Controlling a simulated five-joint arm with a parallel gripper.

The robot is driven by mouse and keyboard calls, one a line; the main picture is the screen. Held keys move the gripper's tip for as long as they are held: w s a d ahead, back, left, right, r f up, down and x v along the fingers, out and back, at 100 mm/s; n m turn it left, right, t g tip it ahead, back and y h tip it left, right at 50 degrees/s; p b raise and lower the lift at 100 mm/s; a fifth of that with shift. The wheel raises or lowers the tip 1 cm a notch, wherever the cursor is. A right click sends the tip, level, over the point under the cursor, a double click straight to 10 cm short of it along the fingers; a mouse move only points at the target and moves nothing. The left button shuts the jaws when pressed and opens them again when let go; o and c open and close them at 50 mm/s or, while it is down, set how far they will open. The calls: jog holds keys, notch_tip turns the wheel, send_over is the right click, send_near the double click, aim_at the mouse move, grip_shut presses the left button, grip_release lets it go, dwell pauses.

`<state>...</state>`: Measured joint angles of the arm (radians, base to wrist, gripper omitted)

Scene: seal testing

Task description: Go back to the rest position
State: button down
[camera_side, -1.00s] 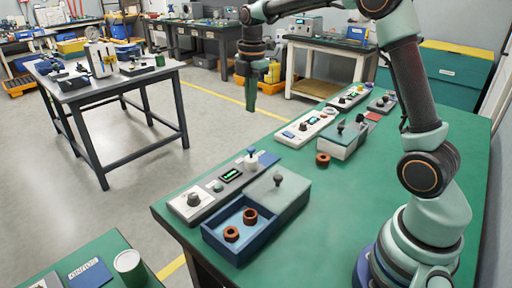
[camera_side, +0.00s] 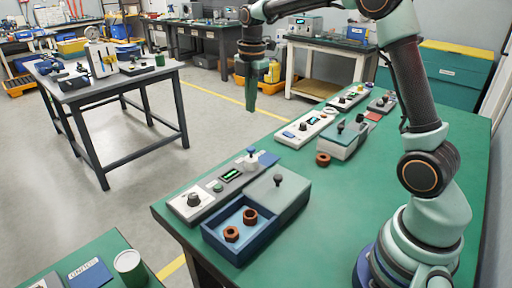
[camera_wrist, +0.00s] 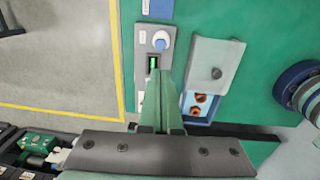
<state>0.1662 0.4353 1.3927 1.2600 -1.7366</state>
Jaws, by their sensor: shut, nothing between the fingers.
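My gripper (camera_side: 251,98) hangs over the far-left edge of the green workbench in the side view, pointing down, well above the bench top. Its fingers are shut with nothing between them. In the wrist view the closed fingers (camera_wrist: 171,80) point up the picture, covering part of the control panel behind them.
The green workbench (camera_side: 400,185) holds a control panel (camera_side: 193,201) and a blue tray (camera_side: 225,246) with two brown nuts. Another brown ring (camera_side: 323,159) lies near a grey-lidded box (camera_side: 340,143). Several small devices stand at the back. The bench's right middle is clear.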

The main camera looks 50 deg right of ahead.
jog(key=shift+r, duration=0.1)
jog(key=s+a+r+m+t, duration=0.1)
jog(key=s+a+m, duration=0.3)
jog(key=s+m, duration=0.5)
jog(key=s+a+r+m+t, duration=0.1)
jog(key=s+a+m+t, duration=0.3)
jog(key=s+m, duration=0.5)
jog(key=shift+s+r, duration=0.35)
jog(key=shift+s, duration=0.1)
jog(key=w+d+n+g, duration=0.2)
jog(key=w+d+n, duration=0.2)
jog(key=w+n, duration=0.5)
jog(key=w+d+f+n+g, duration=0.1)
jog(key=w+d+n+g, duration=0.2)
jog(key=w+n, duration=0.6)
jog(key=shift+w+d, duration=0.3)
jog(key=shift+d, duration=0.4)
